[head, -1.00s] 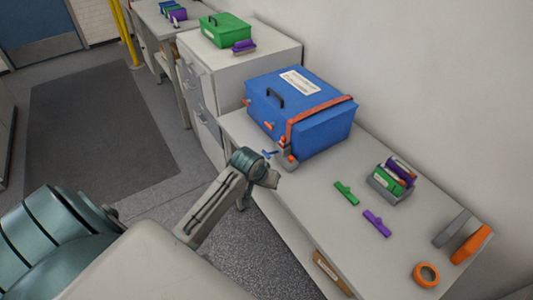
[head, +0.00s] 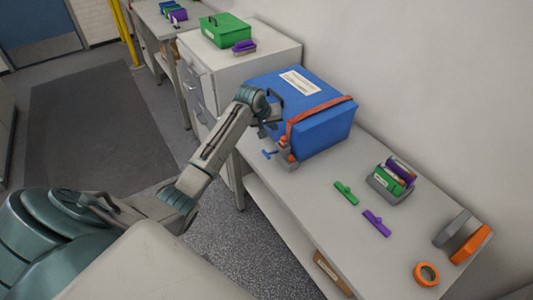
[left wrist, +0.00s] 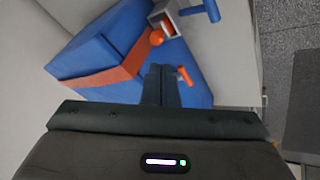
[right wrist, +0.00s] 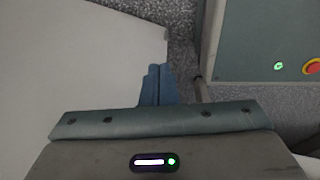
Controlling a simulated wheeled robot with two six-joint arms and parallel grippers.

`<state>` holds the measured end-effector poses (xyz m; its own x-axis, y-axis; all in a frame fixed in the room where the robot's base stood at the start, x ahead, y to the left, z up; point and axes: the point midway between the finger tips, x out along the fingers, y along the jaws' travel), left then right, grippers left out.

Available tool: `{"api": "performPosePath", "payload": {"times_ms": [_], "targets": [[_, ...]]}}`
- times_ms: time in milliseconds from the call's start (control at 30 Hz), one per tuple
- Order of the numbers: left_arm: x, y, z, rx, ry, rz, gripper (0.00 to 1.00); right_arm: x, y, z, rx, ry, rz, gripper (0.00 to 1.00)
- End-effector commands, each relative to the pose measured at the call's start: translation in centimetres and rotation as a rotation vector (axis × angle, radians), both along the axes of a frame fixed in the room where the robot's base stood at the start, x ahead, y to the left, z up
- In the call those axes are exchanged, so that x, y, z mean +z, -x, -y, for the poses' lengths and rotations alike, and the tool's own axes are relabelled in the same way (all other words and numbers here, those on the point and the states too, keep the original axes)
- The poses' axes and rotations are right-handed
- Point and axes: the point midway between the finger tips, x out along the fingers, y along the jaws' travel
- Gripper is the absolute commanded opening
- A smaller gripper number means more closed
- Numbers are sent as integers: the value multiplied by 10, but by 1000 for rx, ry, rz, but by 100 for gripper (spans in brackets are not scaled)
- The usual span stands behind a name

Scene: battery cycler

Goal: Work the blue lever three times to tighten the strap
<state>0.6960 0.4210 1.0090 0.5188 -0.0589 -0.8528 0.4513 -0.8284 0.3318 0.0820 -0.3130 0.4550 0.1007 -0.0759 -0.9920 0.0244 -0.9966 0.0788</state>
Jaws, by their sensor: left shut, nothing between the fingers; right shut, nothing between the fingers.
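The blue lever (head: 269,154) sticks out from the grey ratchet (head: 287,160) at the strap's lower front end, by the table edge. The lever also shows at the top of the left wrist view (left wrist: 200,11), beside the ratchet (left wrist: 167,18). The orange strap (head: 318,108) runs over the blue box (head: 325,130). My left gripper (left wrist: 160,72) is shut and empty, at the front of the box, apart from the lever. In the head view its fingers are partly hidden. My right gripper (right wrist: 157,75) is shut and empty, away from the box.
On the table (head: 310,200) lie a green clip (head: 346,193), a purple clip (head: 376,222), a small grey holder (head: 385,188) and an orange tape roll (head: 427,274). A grey cabinet (head: 275,45) with a green case (head: 226,30) stands behind. An orange piece (left wrist: 184,76) shows near the left fingers.

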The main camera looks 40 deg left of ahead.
Motion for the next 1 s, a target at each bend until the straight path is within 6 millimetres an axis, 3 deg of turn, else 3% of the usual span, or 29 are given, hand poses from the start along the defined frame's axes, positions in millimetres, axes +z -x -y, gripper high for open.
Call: {"api": "performPosePath", "payload": {"times_ms": [267, 733, 1000], "targets": [[-13, 2, -1, -1, -1, 0, 0, -14, 0, 0, 0, 0, 0, 0], [-68, 16, -6, -1, -2, -2, 0, -78, 0, -4, -2, -4, 0, 0], [-84, 21, -8, -1, -1, 0, 0, -72, 0, -6, -2, -6, 0, 0]]}}
